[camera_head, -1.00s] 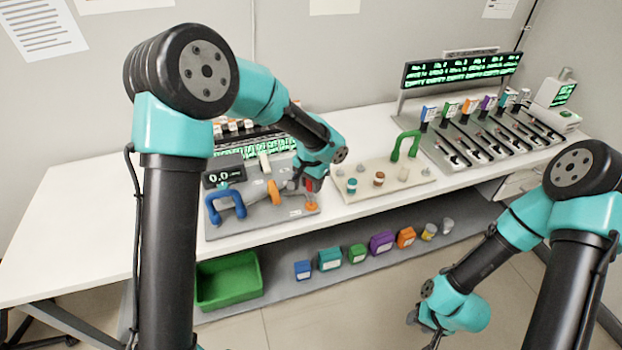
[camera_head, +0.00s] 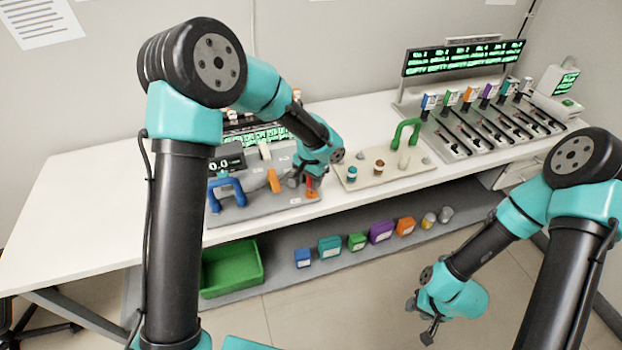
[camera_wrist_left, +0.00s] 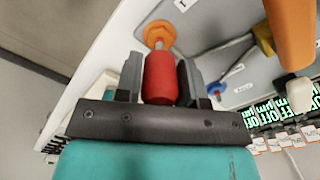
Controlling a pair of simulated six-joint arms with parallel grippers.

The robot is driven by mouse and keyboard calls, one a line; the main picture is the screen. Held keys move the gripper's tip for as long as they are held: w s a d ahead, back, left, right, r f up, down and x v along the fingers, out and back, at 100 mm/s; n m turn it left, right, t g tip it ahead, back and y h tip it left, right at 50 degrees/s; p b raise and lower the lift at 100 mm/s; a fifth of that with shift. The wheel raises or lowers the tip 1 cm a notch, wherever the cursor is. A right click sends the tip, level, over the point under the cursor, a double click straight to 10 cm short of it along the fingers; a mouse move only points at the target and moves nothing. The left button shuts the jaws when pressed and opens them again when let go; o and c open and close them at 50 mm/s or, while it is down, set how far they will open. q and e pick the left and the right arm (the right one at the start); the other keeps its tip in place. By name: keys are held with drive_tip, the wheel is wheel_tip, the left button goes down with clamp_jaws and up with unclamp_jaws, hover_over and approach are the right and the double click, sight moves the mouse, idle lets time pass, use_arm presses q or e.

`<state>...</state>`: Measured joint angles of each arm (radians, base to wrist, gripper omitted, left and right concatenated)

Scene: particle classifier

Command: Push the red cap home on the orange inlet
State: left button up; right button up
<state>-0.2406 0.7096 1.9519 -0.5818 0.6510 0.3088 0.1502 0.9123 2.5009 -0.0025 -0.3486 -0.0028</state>
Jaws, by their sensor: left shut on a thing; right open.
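The red cap (camera_wrist_left: 160,78) sits between the two fingers of my left gripper (camera_wrist_left: 158,78), which is shut on it in the left wrist view. The orange inlet (camera_wrist_left: 160,33) lies just beyond the cap's far end, in line with it. Whether cap and inlet touch or how deep they fit is hard to tell. In the head view the inlet (camera_head: 312,195) shows at the right front of the grey machine plate, with a bit of red cap (camera_head: 309,182) above it, mostly behind my left gripper (camera_head: 306,180). My right gripper (camera_head: 420,320) is open and empty, low at the right, off the table.
The grey machine plate (camera_head: 235,213) carries a blue handle (camera_head: 228,192) and an orange lever (camera_head: 273,181) left of the gripper. A beige tray (camera_head: 350,184) with small vials and a green handle (camera_head: 407,132) stands right. The white table's left end is clear.

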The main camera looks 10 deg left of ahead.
idle(1.0)
use_arm(q)
drive_tip(key=shift+f, duration=1.7)
drive_tip(key=o, duration=1)
drive_tip(key=shift+r, duration=0.1)
wheel_tip(320, 180, up, 17)
drive_tip(key=shift+r, duration=0.1)
idle(0.4)
idle(0.7)
